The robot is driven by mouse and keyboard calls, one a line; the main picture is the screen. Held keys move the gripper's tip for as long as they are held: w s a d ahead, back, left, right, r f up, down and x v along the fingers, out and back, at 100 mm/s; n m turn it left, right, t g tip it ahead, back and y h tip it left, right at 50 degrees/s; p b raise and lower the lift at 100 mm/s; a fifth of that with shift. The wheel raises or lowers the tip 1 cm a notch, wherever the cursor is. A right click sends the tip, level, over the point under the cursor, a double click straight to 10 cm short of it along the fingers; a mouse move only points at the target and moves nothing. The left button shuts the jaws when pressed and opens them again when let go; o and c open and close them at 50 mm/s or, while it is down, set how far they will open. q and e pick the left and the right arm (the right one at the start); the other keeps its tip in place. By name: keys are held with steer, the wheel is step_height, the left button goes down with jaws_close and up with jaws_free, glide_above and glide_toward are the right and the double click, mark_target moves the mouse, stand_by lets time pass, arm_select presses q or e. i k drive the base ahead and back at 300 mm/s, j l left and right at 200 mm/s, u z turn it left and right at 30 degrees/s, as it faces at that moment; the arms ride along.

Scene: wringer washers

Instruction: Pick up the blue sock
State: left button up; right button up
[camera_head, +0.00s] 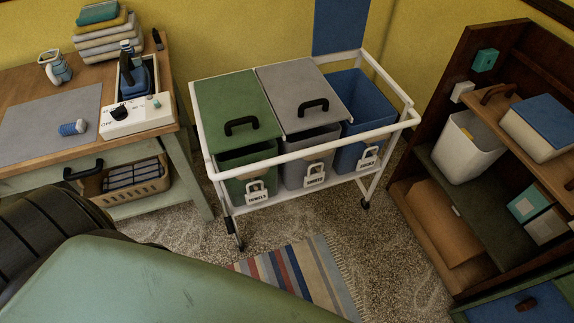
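A small blue roll with pale ends (73,128) lies on the grey mat (35,137) on the wooden table at left. I cannot tell whether it is a sock or a spool. No other thing in view is clearly a blue sock. Neither of my grippers is in view.
A white cart (290,155) holds green, grey and blue bins; the blue bin's lid (340,25) stands upright. A white control box (135,115) sits on the table. A shelf unit (445,235) stands right. A large green surface (150,285) fills the foreground. A striped rug (305,275) lies ahead.

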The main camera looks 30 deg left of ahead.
mark_target(80, 127)
steer(key=u, duration=2.4)
